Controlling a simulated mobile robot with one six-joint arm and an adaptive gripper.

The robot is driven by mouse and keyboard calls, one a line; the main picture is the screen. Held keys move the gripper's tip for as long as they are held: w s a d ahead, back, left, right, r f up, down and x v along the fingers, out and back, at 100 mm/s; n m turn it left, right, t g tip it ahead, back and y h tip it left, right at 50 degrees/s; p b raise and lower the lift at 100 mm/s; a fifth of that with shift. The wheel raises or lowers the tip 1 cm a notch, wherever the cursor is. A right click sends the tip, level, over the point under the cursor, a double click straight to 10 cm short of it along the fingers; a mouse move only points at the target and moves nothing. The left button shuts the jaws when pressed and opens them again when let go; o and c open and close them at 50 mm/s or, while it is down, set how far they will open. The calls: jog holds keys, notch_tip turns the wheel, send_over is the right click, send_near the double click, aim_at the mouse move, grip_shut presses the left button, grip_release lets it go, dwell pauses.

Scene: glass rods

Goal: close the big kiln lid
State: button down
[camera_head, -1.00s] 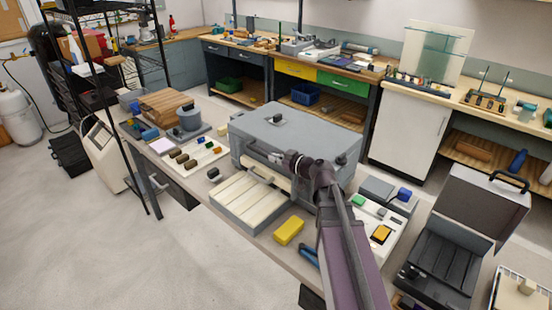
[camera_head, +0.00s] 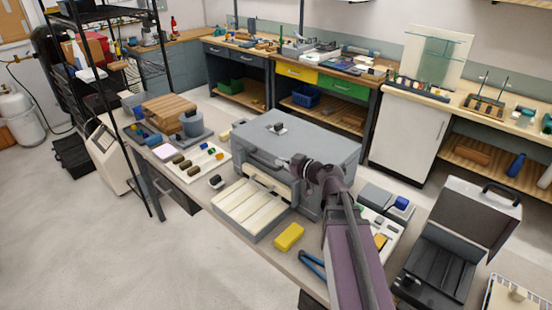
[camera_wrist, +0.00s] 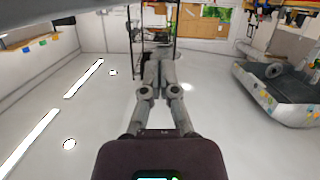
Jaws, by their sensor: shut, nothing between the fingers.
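The big kiln is a large grey box on the middle bench, with a broad flat grey lid (camera_head: 310,140) on top. A bar handle (camera_head: 262,160) runs along its front. Below the handle a cream strip shows above a grey-framed, cream-ribbed panel (camera_head: 245,208) that lies flat in front. I cannot tell how far the lid stands from its seat. My gripper (camera_head: 284,163) is shut and empty at the kiln's front, close to the right end of the handle; contact is unclear. The gripper also shows in the wrist view (camera_wrist: 161,55). My arm hides the kiln's right front.
A yellow block (camera_head: 289,237) and blue-handled pliers (camera_head: 312,263) lie in front of the kiln. An open dark case (camera_head: 445,260) stands at the right. A wooden stack (camera_head: 172,108) and small rods on a white tray (camera_head: 195,165) are at the left. Open floor lies at the lower left.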

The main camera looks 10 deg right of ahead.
jog(key=p+v, duration=0.1)
jog(key=v, duration=0.5)
jog(key=shift+s, duration=0.2)
jog(key=shift+d+r, duration=0.1)
jog(key=s+a+f+m+g+h, duration=0.2)
jog(key=s+a+f+g, duration=0.3)
jog(key=f+g, duration=0.3)
jog(key=s+d+f+m+g+h, duration=0.2)
jog(key=s+f+m+g+h, duration=0.2)
jog(key=s+f+m+h, duration=0.2)
jog(key=shift+s+d+f+h, duration=0.15)
jog(key=shift+s+d+h, duration=0.25)
jog(key=shift+s+h, duration=0.35)
